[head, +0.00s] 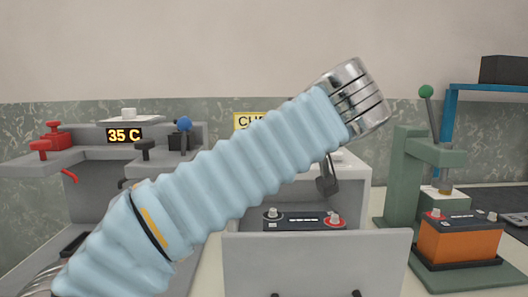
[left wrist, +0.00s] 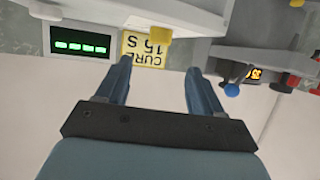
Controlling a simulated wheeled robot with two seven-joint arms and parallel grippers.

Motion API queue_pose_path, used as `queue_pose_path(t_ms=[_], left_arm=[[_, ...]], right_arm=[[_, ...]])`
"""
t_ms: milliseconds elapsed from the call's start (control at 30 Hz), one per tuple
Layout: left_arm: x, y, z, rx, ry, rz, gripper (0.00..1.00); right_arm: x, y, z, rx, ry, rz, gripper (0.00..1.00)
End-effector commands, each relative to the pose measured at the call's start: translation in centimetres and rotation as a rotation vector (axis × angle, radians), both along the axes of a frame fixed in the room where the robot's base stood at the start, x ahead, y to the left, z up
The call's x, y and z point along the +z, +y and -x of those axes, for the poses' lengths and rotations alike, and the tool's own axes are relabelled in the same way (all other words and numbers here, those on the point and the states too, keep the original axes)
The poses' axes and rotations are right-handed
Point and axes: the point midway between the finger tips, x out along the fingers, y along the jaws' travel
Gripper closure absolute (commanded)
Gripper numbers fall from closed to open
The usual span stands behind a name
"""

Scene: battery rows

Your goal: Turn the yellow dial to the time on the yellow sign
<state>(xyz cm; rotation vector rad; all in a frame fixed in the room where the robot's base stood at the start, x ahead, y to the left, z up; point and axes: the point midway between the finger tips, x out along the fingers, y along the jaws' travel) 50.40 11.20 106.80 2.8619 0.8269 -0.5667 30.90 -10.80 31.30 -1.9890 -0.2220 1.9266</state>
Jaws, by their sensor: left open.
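The yellow sign (left wrist: 140,48) shows upside down in the left wrist view and reads "CURE 15 S". In the head view only the top left of the sign (head: 247,120) shows past my arm. A yellow block-like knob (left wrist: 160,34), which looks like the yellow dial, overlaps the sign's edge in the left wrist view; its setting cannot be read. My left gripper (left wrist: 160,66) is open and empty, with the knob beyond and between its fingertips, apparently apart. In the head view my left arm hides the dial and the gripper. My right gripper is not in view.
A green-lit display (left wrist: 80,43) is beside the sign. A grey station with a "35 C" display (head: 124,135), red clamps and a blue-knobbed lever (head: 184,125) stands left. A dark battery (head: 303,219) sits behind a grey panel (head: 316,262). A green press (head: 405,180) and orange battery (head: 459,241) are right.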

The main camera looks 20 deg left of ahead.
Motion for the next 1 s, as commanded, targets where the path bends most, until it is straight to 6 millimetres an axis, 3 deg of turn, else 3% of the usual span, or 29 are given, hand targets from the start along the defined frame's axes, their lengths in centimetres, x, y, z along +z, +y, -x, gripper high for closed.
queue_pose_path(t_ms=[200, 433, 867, 1000], left_arm=[[-2.0, 2.7, -4.1, 0.003, 0.003, -0.001, 0.33], [-3.6, 4.7, -7.4, 0.000, 0.003, -0.002, 0.33], [-4.2, 5.3, -8.5, -0.003, 0.002, -0.001, 0.33], [-4.2, 5.3, -8.5, -0.003, 0.001, 0.000, 0.50]], right_arm=[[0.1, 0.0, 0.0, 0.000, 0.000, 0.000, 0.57], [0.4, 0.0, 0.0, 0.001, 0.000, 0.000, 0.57], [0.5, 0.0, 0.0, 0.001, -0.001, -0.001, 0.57], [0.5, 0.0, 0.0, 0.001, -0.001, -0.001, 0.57]])
